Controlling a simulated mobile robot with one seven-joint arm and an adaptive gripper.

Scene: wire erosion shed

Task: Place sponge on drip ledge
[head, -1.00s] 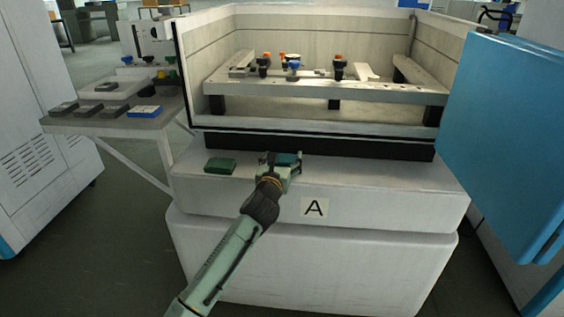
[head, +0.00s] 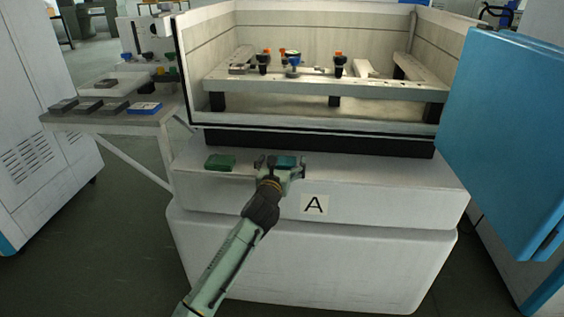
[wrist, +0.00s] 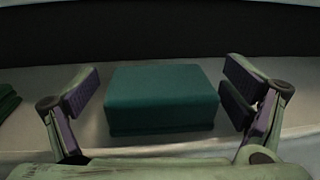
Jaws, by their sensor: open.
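A teal block-shaped sponge (head: 286,161) lies on the drip ledge (head: 345,178), the pale shelf in front of the machine's open work tank. In the wrist view the sponge (wrist: 162,99) sits between my two spread fingers, with a gap on each side. My gripper (head: 279,166) is open at the sponge, and its fingers partly hide it in the head view. In the wrist view my gripper (wrist: 160,105) holds nothing. A green pad (head: 220,162) lies on the ledge to the left; its edge shows at the left of the wrist view (wrist: 8,100).
A dark band (head: 320,145) runs behind the ledge under the tank opening. A blue door (head: 510,140) stands open at the right. A side table (head: 75,122) with several grey blocks and a blue one is at the left. The ledge right of my gripper is clear.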

